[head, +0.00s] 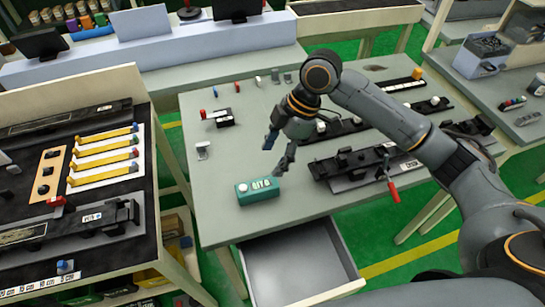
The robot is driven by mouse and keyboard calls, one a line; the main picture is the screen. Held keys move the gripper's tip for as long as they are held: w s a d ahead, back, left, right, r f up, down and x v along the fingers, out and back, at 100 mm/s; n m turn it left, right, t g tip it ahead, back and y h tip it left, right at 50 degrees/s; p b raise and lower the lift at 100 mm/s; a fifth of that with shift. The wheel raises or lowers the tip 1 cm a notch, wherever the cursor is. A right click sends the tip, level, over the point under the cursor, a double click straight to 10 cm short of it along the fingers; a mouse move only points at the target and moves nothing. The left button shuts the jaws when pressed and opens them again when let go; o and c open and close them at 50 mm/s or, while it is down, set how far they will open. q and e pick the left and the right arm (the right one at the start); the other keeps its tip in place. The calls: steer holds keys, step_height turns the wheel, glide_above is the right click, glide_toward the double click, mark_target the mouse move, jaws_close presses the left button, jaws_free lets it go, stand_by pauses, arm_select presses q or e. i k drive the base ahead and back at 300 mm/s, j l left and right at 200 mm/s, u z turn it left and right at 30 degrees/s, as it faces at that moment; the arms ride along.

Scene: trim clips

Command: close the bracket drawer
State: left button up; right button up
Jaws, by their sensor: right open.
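The drawer (296,262) hangs pulled out from under the front edge of the grey work table (240,165). Its grey inside looks empty, and its pale front board runs along the lower end. Part of the drawer may be hidden at the bottom right by my arm. My right gripper (277,156) is open above the table top, with its fingers pointing down and left. It is behind the teal box and well apart from the drawer. My left gripper does not show.
A teal box (259,191) stands near the table's front edge. Black fixtures (360,164) and a red-handled tool (391,184) lie to the right. A bench with yellow strips (104,158) stands at the left. Green floor is free right of the drawer.

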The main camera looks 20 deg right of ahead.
mark_target(311, 263)
steer(key=k+l, duration=0.3)
steer(key=k, duration=0.15)
steer(key=k+l, duration=0.3)
steer(key=k, duration=0.15)
steer(key=k+l, duration=0.25)
steer(key=k, duration=0.25)
